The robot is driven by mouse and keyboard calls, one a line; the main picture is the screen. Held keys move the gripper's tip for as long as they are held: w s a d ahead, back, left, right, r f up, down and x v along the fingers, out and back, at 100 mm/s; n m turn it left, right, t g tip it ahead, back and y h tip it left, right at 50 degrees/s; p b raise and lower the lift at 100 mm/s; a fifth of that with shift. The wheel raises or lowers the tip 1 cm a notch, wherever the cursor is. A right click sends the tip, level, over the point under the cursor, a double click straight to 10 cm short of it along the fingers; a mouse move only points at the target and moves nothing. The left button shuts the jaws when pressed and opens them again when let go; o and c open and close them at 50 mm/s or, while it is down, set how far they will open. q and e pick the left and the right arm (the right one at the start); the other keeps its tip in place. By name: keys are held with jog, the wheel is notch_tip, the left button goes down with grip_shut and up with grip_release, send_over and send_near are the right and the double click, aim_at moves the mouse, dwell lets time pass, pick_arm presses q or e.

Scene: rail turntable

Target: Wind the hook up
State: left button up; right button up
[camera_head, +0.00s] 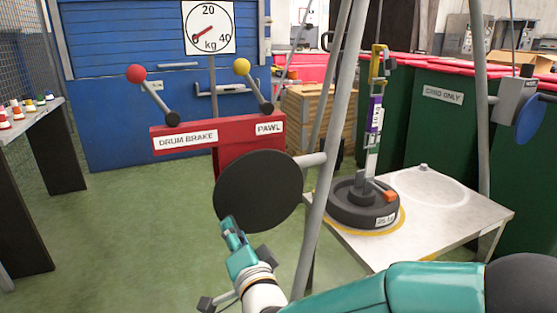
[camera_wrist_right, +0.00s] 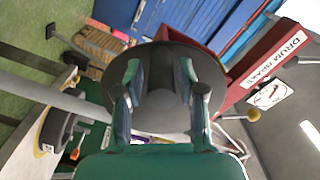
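A black round disc (camera_head: 257,192), seemingly the winch wheel, sits on a grey shaft below the red lever panel (camera_head: 203,137). The yellow hook (camera_head: 378,58) is above a white and purple upright piece (camera_head: 374,120) on a dark round weight (camera_head: 362,205). I cannot tell how they are joined. My right gripper (camera_head: 233,232) is at the disc's lower left. In the right wrist view its fingers (camera_wrist_right: 159,82) are apart with the disc (camera_wrist_right: 180,110) behind them; contact cannot be told. No crank handle is clearly visible. My left gripper is out of view.
The red-knobbed brake lever (camera_head: 137,73) and yellow-knobbed pawl lever (camera_head: 242,67) lean up left. The dial (camera_head: 208,27) has its needle toward the lower left. Grey poles (camera_head: 335,120) stand beside the disc. A pale platform (camera_head: 440,225) carries the weight. Green floor lies open to the left.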

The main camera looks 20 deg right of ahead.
grip_shut()
